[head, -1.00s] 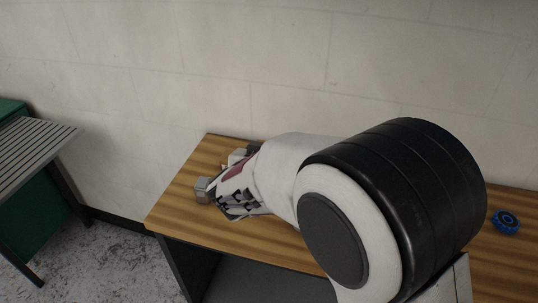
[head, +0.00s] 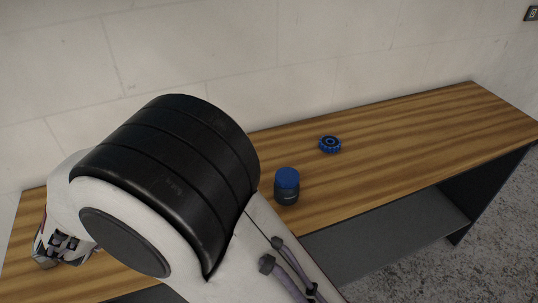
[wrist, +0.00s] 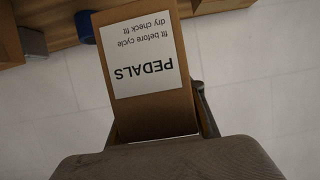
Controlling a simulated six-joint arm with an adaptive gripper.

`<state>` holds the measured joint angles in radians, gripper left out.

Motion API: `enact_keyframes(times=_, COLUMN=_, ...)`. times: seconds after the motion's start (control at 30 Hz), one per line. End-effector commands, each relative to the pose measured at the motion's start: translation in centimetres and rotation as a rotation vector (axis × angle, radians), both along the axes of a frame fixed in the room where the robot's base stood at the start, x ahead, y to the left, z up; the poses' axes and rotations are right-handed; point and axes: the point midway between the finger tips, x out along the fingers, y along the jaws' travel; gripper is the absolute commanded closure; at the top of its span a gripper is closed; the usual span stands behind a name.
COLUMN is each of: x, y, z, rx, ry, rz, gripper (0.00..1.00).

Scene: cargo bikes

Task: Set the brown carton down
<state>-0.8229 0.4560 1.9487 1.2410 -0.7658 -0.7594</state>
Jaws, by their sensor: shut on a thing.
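The brown carton (wrist: 150,108) fills the middle of the wrist view, with a white label reading "PEDALS", upside down in the picture. My gripper (wrist: 158,122) is shut on it, with a finger showing at each side of its lower part. In the head view my gripper (head: 62,248) is at the far left, mostly hidden behind my arm, and I cannot make out the carton there. Whether the carton touches anything beneath it is not shown.
The wooden bench (head: 400,135) runs along the pale wall. A dark jar with a blue lid (head: 287,187) and a blue knobbed ring (head: 330,145) stand on it. Its right part is clear. A grey block (wrist: 33,41) and a blue object (wrist: 83,28) show near a wooden edge.

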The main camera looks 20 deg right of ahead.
Motion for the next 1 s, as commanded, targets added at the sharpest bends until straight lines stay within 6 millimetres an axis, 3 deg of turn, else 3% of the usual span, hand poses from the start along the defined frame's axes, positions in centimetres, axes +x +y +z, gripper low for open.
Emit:
enact_keyframes(times=0.37, x=4.6, y=-4.3, z=1.9, rx=0.002, ry=-0.003, rz=-0.011, gripper=0.9)
enact_keyframes(times=1.0, x=12.2, y=-15.9, z=4.9, rx=-0.001, ry=-0.002, rz=-0.002, gripper=0.9)
